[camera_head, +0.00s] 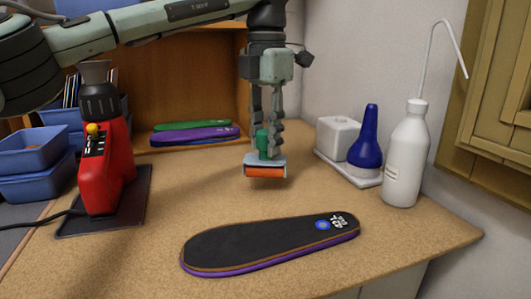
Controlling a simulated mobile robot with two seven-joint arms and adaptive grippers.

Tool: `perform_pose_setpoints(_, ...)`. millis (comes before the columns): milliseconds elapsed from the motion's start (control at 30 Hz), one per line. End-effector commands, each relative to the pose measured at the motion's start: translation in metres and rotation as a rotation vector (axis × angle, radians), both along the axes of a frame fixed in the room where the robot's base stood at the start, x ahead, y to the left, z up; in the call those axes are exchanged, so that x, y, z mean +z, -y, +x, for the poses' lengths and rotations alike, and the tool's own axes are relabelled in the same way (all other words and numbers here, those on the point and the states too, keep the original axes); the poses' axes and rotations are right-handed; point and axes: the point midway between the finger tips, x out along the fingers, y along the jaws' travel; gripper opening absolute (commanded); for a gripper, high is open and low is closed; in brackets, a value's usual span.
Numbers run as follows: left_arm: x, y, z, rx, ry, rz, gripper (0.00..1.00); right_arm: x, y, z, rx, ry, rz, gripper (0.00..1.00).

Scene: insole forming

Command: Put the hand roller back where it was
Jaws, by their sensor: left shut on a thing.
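The hand roller (265,170) has an orange roller in a pale metal frame and a green handle. My left gripper (268,128) points straight down and is shut on the green handle. It holds the roller upright, at or just above the cork-coloured worktop (390,235); I cannot tell if the roller touches it. A black insole with a purple underside (265,243) lies on the worktop in front of the roller, apart from it. My right gripper does not show.
On the right, a white tray (373,182) bears a white block and a blue bulb-shaped thing (368,145), with a white spout bottle (405,160) beside it. On the left stand a red machine (103,165) and blue bins (35,150). Colored insoles (195,135) lie behind.

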Motion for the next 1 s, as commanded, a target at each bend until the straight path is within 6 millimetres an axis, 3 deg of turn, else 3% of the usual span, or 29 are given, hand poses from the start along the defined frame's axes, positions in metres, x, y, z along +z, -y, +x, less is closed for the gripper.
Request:
perform_pose_setpoints(233,-0.033,-0.001,0.000,0.000,-0.001,0.000,0.01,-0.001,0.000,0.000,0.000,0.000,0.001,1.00)
perform_pose_setpoints(667,-0.040,-0.001,-0.001,-0.001,-0.001,0.000,0.01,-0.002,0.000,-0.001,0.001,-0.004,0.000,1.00)
perform_pose_setpoints(1000,-0.051,-0.001,-0.001,-0.002,-0.006,0.003,0.00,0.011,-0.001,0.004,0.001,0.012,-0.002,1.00)
